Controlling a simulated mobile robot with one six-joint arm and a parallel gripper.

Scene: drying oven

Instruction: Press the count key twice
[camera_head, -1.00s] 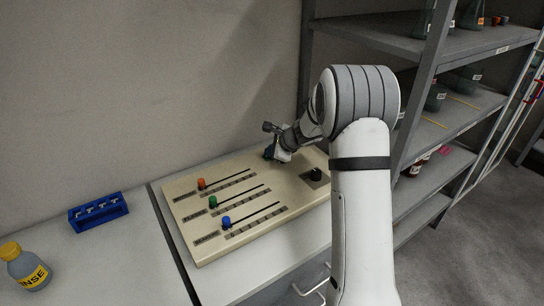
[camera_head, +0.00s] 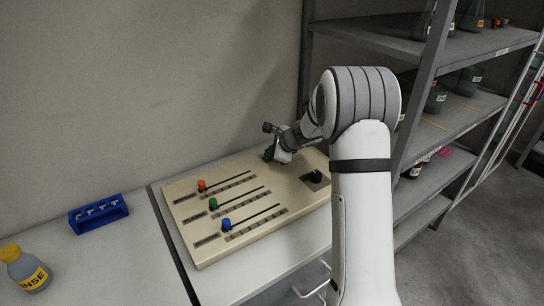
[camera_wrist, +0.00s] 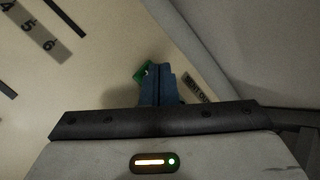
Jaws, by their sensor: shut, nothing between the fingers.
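The beige control panel (camera_head: 255,175) lies on the bench. My gripper (camera_head: 270,156) is over its far right part, pointing down at it. In the wrist view the blue fingers (camera_wrist: 162,84) are shut together and empty. A green piece, which may be the count key (camera_wrist: 141,71), shows just left of the fingertips and is partly hidden by them. I cannot tell whether the fingers touch it.
The panel has three sliders with orange (camera_head: 202,185), green (camera_head: 213,203) and blue (camera_head: 227,224) knobs, and a black knob (camera_head: 316,176) at right. A blue rack (camera_head: 98,214) and a rinse bottle (camera_head: 23,268) stand left. A grey shelf (camera_head: 430,125) stands right.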

